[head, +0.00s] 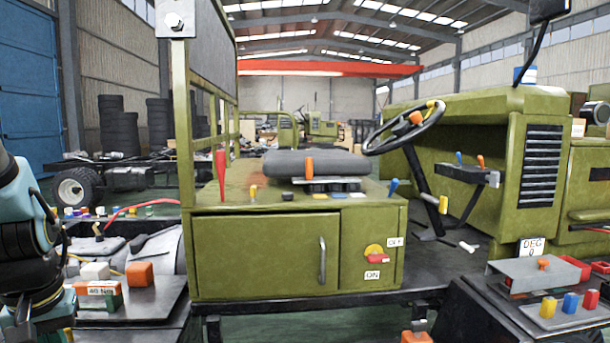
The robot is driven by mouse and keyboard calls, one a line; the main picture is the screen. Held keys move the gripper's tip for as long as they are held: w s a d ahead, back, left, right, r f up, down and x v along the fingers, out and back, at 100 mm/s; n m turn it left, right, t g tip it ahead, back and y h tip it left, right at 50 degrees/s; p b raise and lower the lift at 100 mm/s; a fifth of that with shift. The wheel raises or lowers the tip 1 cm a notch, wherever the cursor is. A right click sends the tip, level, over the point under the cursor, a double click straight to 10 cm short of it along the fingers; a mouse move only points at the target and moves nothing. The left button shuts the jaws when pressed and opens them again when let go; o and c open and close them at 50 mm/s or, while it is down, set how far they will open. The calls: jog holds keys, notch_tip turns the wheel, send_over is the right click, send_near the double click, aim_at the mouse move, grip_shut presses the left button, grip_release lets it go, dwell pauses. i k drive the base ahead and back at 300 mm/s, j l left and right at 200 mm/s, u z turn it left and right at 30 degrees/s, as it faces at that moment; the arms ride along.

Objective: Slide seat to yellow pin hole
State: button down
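The seat (315,163) is a grey cushion on top of the green cabinet (262,250), below and left of the steering wheel. A dark slide rail (327,186) shows under the seat. I cannot make out the pin holes or which one the seat is at. My arm is at the far left, well apart from the seat; its gripper fingers are not clearly visible.
A red cone-shaped lever (221,175) and a small yellow lever (253,192) stand left of the seat; a blue lever (393,187) stands right. The steering wheel (404,128) overhangs at right. A tray with blocks (130,300) lies near my arm.

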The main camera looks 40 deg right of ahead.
aim_at(304, 166)
jog(key=l+z, duration=1)
jog(key=z, duration=0.25)
jog(key=l+z, duration=0.15)
jog(key=z, duration=0.2)
jog(key=i+l+z, duration=0.1)
jog(key=z, duration=0.3)
jog(key=l+z, duration=0.15)
jog(key=z, duration=0.25)
jog(key=i+l+z, duration=0.35)
jog(key=i+u, duration=0.1)
jog(key=u, duration=0.35)
jog(key=i+l+u, duration=0.1)
jog(key=u, duration=0.35)
jog(key=i+u, duration=0.1)
jog(key=u, duration=0.35)
jog(key=l+u, duration=0.2)
jog(key=u, duration=0.3)
jog(key=i+l+u, duration=0.1)
jog(key=u, duration=0.35)
jog(key=l+u, duration=0.2)
jog(key=u, duration=0.25)
